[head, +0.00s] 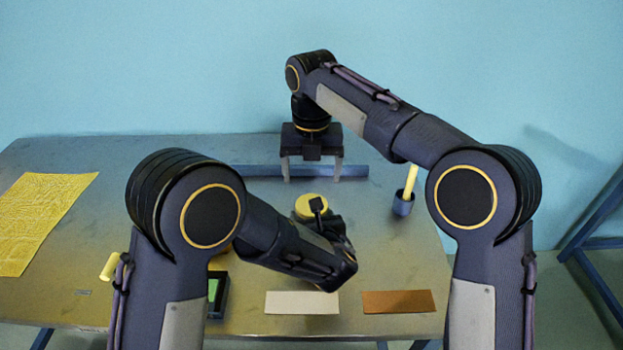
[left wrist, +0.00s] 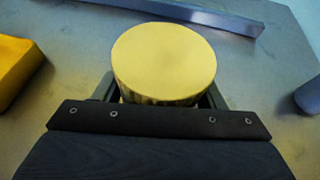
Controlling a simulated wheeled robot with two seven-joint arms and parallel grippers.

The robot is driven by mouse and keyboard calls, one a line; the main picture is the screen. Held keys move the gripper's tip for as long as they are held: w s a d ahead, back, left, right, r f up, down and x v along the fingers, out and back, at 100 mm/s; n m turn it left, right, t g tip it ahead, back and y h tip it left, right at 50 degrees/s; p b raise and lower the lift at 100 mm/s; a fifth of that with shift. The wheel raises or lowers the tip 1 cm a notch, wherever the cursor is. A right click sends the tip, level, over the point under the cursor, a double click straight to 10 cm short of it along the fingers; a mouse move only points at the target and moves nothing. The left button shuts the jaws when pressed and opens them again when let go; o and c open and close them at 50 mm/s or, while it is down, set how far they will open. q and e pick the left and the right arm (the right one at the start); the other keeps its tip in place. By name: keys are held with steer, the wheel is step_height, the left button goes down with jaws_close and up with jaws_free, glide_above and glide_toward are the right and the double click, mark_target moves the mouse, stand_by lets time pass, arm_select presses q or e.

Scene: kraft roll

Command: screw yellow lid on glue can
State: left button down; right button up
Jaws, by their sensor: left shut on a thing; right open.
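The round yellow lid (head: 305,205) sits near the middle of the table, partly hidden by my left arm. In the left wrist view the lid (left wrist: 164,62) lies flat and fills the space ahead of my left gripper (left wrist: 160,100), its ribbed side just showing. The left fingers pass below the lid's edge on both sides, shut on what appears to be the glue can. The can's body is hidden under the lid and behind the gripper. My right gripper (head: 311,176) points down, open and empty, above and apart from the lid.
A blue-grey bar (head: 255,171) lies behind the lid. A white pad (head: 302,302) and a brown pad (head: 398,301) lie near the front edge. A yellow sheet (head: 40,215) lies left. A yellow block (left wrist: 15,68) shows in the wrist view.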

steer(key=shift+f, duration=4.05)
steer(key=c, duration=1)
steer(key=m, duration=0.3)
steer(key=o, duration=1.1)
